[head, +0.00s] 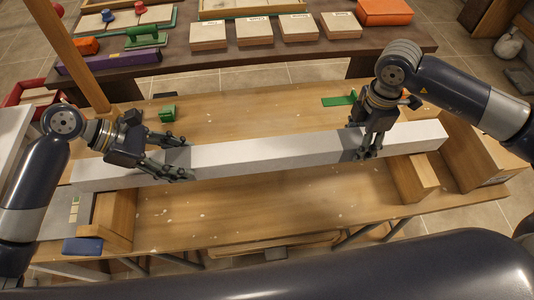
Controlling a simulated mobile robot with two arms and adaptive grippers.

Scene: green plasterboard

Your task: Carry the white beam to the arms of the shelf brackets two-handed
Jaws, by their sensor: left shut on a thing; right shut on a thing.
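The long white beam (265,153) lies crosswise over the wooden workbench in the head view, its right end a little higher in the picture. My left gripper (182,160) is shut on the beam left of its middle. My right gripper (368,147) is shut on it nearer the right end. The fingers hide small parts of the beam. Two green pieces, one on the left (168,114) and one on the right (340,100), sit beyond the beam; they may be the shelf brackets, but I cannot tell for sure.
Wooden blocks stand near the left (118,220) and right (413,180) ends of the beam; whether it touches them is unclear. A blue object (82,246) lies front left. A dark table (225,60) with boxes and tools stands behind. The workbench middle (260,205) is mostly clear.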

